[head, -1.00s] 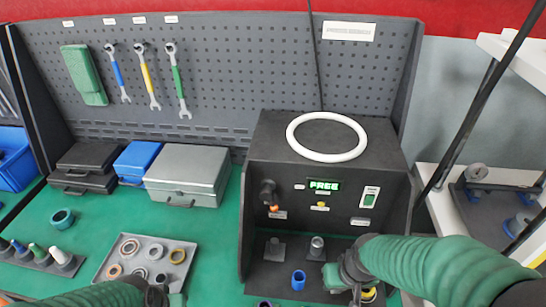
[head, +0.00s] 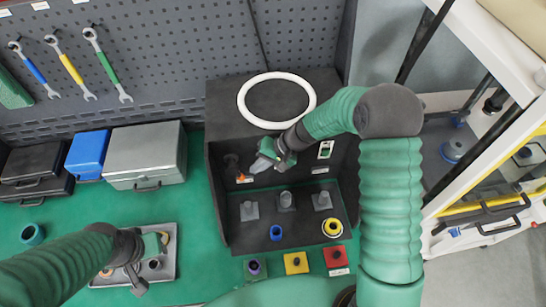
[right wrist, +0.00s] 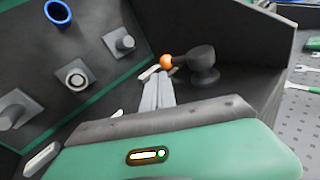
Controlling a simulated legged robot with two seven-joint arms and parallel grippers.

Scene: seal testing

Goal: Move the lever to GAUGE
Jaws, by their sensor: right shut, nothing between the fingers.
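The lever (head: 232,161) is a dark knob with an orange ball tip on the front of the black test box (head: 222,135). In the right wrist view the lever (right wrist: 203,62) shows with its orange ball (right wrist: 167,61) pointing left. My right gripper (head: 257,166) is in front of the box, just right of the lever. In the right wrist view its shut fingers (right wrist: 157,80) end close to the orange ball; I cannot tell whether they touch.
A white ring (head: 241,99) lies on top of the box. Below the panel are grey posts (head: 286,201), a blue ring (head: 276,233) and a yellow ring (head: 332,228). The grey tray (head: 170,233) holds rings. Yellow (head: 296,263) and red (head: 337,257) blocks stand in front.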

